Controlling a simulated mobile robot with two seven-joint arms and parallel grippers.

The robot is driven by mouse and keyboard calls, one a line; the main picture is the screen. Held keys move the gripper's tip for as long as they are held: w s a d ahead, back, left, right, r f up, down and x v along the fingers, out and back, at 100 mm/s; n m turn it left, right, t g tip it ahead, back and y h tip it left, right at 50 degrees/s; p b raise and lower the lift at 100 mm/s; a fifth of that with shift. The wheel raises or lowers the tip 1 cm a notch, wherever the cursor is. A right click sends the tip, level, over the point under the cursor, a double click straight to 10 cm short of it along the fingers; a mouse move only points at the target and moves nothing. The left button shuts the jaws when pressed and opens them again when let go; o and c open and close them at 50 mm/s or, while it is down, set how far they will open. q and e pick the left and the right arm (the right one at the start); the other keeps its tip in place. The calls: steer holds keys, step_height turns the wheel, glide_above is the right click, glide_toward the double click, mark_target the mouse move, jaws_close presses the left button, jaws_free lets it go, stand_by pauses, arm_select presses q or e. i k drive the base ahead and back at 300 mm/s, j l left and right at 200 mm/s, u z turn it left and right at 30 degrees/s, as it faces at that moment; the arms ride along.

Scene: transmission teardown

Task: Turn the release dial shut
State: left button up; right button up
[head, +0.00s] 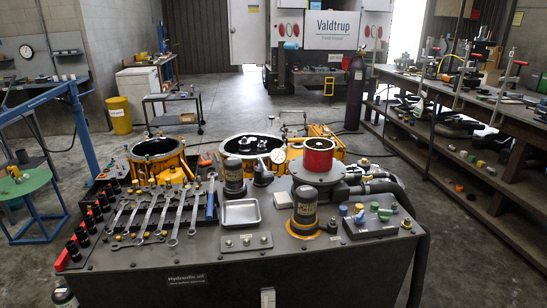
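No part in the head view is clearly marked as the release dial, and I cannot tell which one it is. A block with green, blue and yellow knobs (368,222) is at the bench's right. A yellow and grey capped unit (304,212) stands left of that block. Neither of my grippers is in view.
Several wrenches (166,213) and a row of black and red sockets (88,230) lie on the bench's left. An empty metal tray (240,212) is in the middle. Yellow housings (160,157) stand behind. Thick black hoses (385,187) run along the right.

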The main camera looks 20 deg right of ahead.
mark_target(383, 214)
steer(key=z, duration=1.4)
